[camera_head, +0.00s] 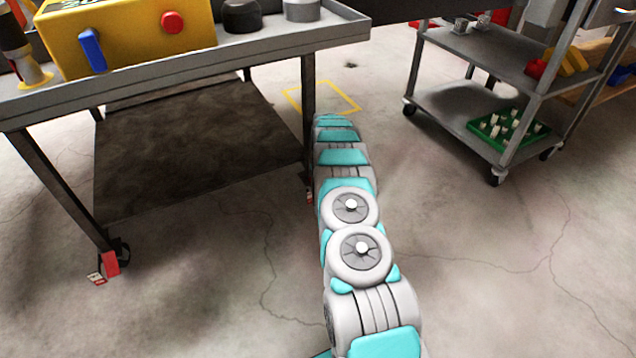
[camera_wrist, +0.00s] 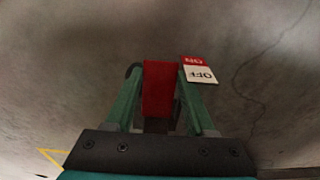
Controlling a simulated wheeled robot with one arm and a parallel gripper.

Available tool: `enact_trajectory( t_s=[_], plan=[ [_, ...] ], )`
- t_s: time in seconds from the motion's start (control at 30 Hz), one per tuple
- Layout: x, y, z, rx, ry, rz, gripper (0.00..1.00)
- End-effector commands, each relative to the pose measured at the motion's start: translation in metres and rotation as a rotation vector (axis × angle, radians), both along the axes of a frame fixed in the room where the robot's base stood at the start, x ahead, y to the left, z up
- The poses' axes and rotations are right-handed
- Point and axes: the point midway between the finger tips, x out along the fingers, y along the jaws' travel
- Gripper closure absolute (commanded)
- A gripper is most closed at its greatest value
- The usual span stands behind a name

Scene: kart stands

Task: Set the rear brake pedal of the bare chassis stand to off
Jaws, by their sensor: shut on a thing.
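The stand (camera_head: 110,85) is a grey metal cart with a lower shelf, at the left in the head view. In the wrist view, my gripper (camera_wrist: 159,78) has its two green fingers on either side of a red brake pedal (camera_wrist: 158,90) and is shut on it. A label (camera_wrist: 200,73) with a red ON part and a white OFF part sits just right of the pedal and appears upside down. In the head view my arm reaches down to the stand's right leg, and its end is hidden. Whether the pedal is at ON or OFF I cannot tell.
Another red pedal (camera_head: 110,263) with a label is at the stand's near left leg. A yellow box (camera_head: 130,40) with a blue lever and red button stands on top. A grey wheeled cart (camera_head: 450,105) stands at the right. The floor between them is clear.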

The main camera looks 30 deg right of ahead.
Motion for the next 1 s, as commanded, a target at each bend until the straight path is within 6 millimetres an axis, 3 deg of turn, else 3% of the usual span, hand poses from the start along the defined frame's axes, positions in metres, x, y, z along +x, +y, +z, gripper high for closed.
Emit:
enact_trajectory(
  t_s=[0.83,0.87,1.0],
  plan=[
    [0.0026,0.0001,0.0099,-0.009,0.086,0.000,1.00],
    [0.0026,0.0001,0.0099,-0.009,0.086,0.000,0.43],
    [0.0018,0.0002,0.0091,-0.008,0.088,0.000,0.28]
  ],
)
